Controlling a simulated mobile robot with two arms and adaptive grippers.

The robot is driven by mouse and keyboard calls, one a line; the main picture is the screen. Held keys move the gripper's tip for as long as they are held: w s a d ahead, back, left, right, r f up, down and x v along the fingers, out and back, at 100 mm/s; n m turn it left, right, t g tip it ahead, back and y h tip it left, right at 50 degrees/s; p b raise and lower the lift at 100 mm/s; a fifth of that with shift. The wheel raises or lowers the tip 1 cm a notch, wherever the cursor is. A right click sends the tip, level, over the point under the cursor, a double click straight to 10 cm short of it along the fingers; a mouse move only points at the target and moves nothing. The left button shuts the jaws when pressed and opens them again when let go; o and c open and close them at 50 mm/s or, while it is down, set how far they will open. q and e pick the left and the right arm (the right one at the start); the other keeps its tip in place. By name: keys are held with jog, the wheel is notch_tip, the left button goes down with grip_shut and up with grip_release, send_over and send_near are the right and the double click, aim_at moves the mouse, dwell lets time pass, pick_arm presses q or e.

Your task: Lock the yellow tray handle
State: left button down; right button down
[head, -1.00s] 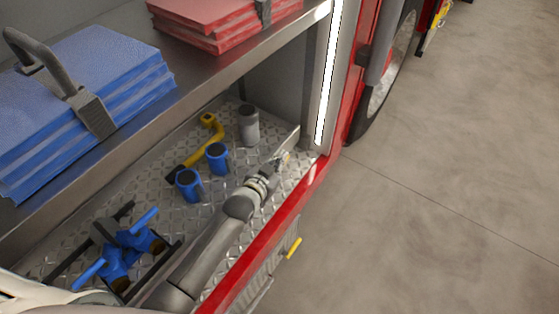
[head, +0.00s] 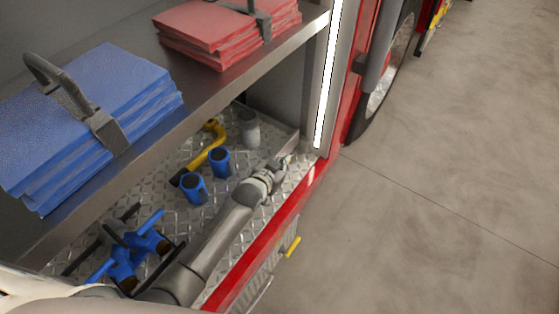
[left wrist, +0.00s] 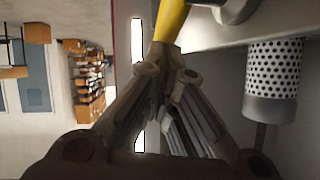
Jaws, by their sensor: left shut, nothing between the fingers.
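A yellow handle (head: 293,247) sits low on the outer side of the red edge in the head view. My left gripper (head: 284,160) is away from it, over the right end of the treadplate tray (head: 225,190), beside an upright grey metal plate. In the left wrist view, my left gripper's fingers (left wrist: 165,72) are drawn together with nothing between them. A yellow bar (left wrist: 170,22) stands just beyond the fingertips there; I cannot tell whether they touch. Whether this bar is the tray handle cannot be told. My right gripper is not in view.
Blue fittings (head: 125,262) lie at lower left. A shelf with blue mats (head: 90,125) and red mats (head: 225,30) overhangs. The floor at right is clear.

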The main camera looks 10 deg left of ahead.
pick_arm(q)
jog(key=shift+w+d+r+g+p, duration=0.15)
jog(key=shift+w+g+p, duration=0.3)
jog(key=shift+p, duration=0.35)
jog(key=shift+f+g+y+p, duration=0.2)
jog(key=shift+g+y+p, duration=0.1)
jog(key=shift+g, duration=0.05)
jog(key=shift+w+d+f+g, duration=0.1)
jog(key=shift+w+f+g, duration=0.1)
jog(key=shift+g, duration=0.1)
jog(key=shift+w+f, duration=0.15)
jog(key=shift+f, duration=0.3)
jog(key=shift+d, duration=0.1)
jog(key=shift+w+r+p, duration=0.1)
jog(key=shift+r+p, duration=0.3)
jog(key=s+r+p, duration=0.3)
jog(key=s+r, duration=0.4)
jog(key=r, duration=0.3)
jog(key=shift+s+a+p, duration=0.25)
jog(key=shift+a+p, duration=0.05)
jog(key=shift+a, duration=0.1)
